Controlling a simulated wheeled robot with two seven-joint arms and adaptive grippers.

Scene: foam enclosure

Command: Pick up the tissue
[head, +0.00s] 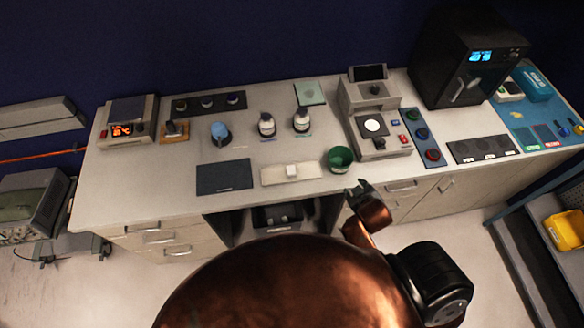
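A flat pale piece (291,173) lies near the front edge of the bench, with a small white block (292,170) on it. It may be the tissue, but I cannot tell for sure at this size. My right gripper (360,192) is a small dark shape at the bench's front edge, to the right of the pale piece and apart from it, just below a green cup. Its fingers are too small and dark to show whether they are open. My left gripper is not in view.
The green cup (340,159) stands near the front edge. A dark mat (224,177) lies left of the pale piece. Two white bottles (267,125) and a blue-topped container (220,133) stand behind. A balance-like instrument (376,128) and a black machine (466,62) are on the right.

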